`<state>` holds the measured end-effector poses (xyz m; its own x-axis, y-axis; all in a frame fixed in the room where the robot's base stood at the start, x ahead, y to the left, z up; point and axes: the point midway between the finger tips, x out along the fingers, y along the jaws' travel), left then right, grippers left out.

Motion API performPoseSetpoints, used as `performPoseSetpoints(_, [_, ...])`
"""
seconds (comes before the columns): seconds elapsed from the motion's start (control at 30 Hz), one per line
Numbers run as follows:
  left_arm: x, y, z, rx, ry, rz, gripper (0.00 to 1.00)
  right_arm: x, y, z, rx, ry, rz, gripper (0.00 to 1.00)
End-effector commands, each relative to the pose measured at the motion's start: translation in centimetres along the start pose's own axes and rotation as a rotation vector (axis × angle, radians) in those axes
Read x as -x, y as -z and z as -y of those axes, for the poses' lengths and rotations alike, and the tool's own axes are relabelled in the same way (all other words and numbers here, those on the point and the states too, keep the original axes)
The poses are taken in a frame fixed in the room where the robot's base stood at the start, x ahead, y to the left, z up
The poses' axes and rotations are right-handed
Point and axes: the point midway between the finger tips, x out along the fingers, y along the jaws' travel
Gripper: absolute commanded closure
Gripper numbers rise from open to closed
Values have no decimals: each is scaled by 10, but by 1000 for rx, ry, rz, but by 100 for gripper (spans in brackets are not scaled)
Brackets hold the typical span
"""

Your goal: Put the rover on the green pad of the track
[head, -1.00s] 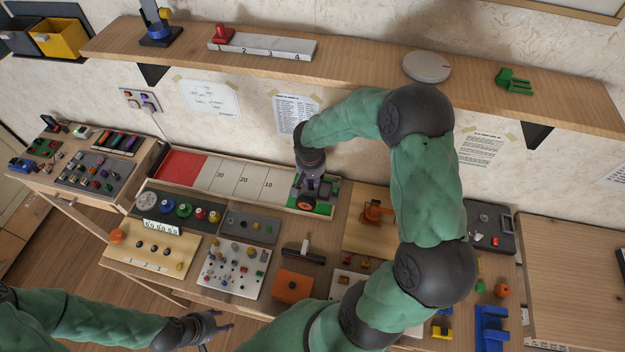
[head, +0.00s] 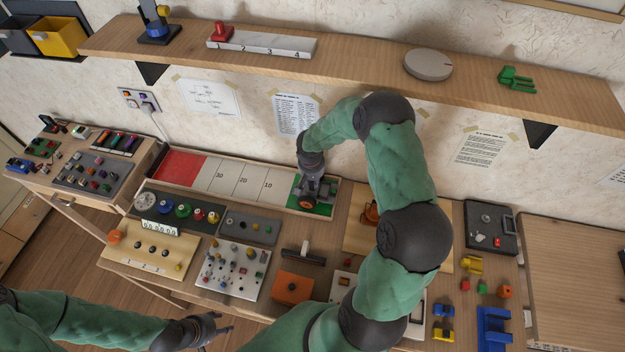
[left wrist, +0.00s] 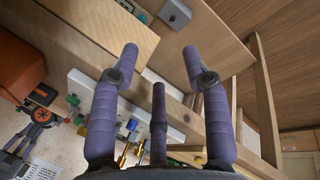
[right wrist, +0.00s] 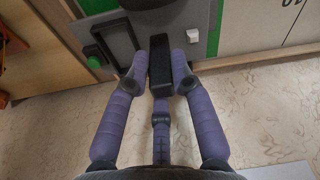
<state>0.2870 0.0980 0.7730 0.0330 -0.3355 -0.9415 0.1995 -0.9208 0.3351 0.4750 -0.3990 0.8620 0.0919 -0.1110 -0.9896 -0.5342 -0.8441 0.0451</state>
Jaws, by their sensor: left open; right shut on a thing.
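The rover (head: 307,201), dark grey with an orange-hubbed wheel, is over the green pad (head: 325,209) at the right end of the track (head: 230,177). I cannot tell whether its wheels rest on the pad. My right gripper (head: 312,182) reaches down from above and hides part of it. In the right wrist view the fingers (right wrist: 160,72) are shut on the rover's upright black bar (right wrist: 160,60), with the grey body below and green pad (right wrist: 215,25) beside it. My left gripper (head: 222,329) is open and empty, low in the head view; its fingers also show in the left wrist view (left wrist: 160,65).
The track has a red end (head: 180,168) and numbered white sections. A shelf (head: 360,55) runs above the table. In front of the track are a knob panel (head: 180,210), a peg board (head: 232,270) and an orange block (head: 293,287). A blue holder (head: 493,330) stands at right.

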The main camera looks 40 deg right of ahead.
Motion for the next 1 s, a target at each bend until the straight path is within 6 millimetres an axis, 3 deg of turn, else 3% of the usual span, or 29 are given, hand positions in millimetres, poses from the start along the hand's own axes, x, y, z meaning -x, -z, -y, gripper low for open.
performPoseSetpoints(0.33, [-4, 0, 2, 0, 0, 0, 53, -2, 0, 0, 0, 0, -3, 100])
performPoseSetpoints(0.37, [-4, 0, 1, 0, 0, 0, 53, -2, 0, 0, 0, 0, -1, 68])
performPoseSetpoints(0.4, [-3, 0, 1, 0, 0, 0, 53, -2, 0, 0, 0, 0, 0, 56])
performPoseSetpoints(0.43, [-3, 0, 1, 0, 0, 0, 53, -2, 0, 0, 0, 0, -1, 52])
performPoseSetpoints(0.83, [0, 0, 0, 0, 0, 0, 53, 2, 0, 0, 0, 0, -1, 52])
performPoseSetpoints(1.0, [4, 0, -2, 0, 0, 0, 53, 24, 2, 0, 0, 0, -5, 52])
